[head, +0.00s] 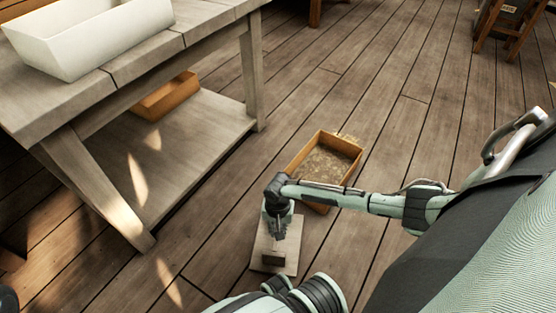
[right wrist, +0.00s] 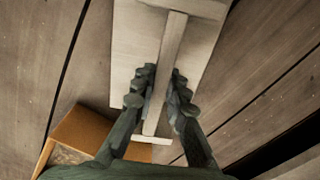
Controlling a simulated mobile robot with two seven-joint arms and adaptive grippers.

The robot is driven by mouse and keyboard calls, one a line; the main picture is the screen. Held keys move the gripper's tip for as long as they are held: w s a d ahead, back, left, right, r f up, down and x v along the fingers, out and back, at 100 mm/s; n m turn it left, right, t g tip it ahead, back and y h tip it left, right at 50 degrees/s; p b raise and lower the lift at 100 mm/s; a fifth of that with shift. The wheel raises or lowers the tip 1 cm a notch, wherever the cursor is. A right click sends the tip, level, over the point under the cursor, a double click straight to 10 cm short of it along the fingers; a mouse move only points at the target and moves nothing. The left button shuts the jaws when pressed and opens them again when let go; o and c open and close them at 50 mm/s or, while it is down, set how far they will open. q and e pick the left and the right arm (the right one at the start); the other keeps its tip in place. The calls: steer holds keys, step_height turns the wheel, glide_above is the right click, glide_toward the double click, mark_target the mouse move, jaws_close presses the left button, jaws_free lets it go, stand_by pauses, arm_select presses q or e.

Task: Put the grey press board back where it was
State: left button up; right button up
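The grey press board (head: 290,239) is a pale flat rectangle at the lower middle of the head view, low over or on the plank floor; I cannot tell which. A straight bar handle runs along it. In the right wrist view the board (right wrist: 128,45) fills the upper middle, and the bar (right wrist: 170,45) passes between my fingers. My right gripper (head: 276,237) is above the board, pointing down. In the right wrist view its fingertips (right wrist: 162,82) are close together on both sides of the bar and look shut on it. My left gripper is not in view.
An open wooden box (head: 358,163) with rough brownish contents stands just behind the board. A grey wooden table (head: 190,32) at left carries a white trough (head: 92,45); an orange-brown box (head: 165,97) sits on its lower shelf. The floor to the right is mostly clear.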

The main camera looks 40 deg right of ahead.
steer(key=o, duration=0.4)
